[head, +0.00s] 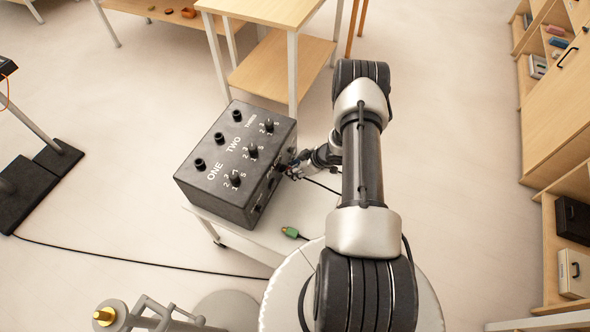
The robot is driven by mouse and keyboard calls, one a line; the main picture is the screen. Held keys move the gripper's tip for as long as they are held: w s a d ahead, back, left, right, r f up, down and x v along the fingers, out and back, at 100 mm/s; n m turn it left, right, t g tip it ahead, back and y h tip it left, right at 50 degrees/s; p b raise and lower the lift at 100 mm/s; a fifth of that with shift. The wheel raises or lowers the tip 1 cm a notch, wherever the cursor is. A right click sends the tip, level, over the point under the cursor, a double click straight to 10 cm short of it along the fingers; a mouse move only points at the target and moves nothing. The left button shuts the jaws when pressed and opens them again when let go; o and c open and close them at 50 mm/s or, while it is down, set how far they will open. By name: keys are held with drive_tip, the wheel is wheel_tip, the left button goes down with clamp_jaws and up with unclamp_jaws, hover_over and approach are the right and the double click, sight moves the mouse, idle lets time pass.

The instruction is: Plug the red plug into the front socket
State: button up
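A black control box (222,172) stands on a small white table (262,240), with ONE, TWO and THREE printed on its top beside numbered knobs and black round fittings. Its side facing my arm carries dark sockets, one of them near the lower corner (257,208). My gripper (291,169) is small in the head view, close against the far end of that side. Whether it touches the box, and whether its fingers are open or shut, cannot be told. A dark cable (322,186) runs from beside the gripper. No red plug can be made out; the gripper area is dark and partly hidden.
A green plug (291,232) lies on the white table in front of the box. Wooden tables (275,62) stand behind, and wooden shelves (560,110) line the right. A long black cable (130,260) crosses the floor at left.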

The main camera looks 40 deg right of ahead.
drive_tip(key=o, duration=0.3)
drive_tip(key=shift+s, duration=0.1)
drive_tip(key=v, duration=1.2)
drive_tip(key=shift+r, duration=0.1)
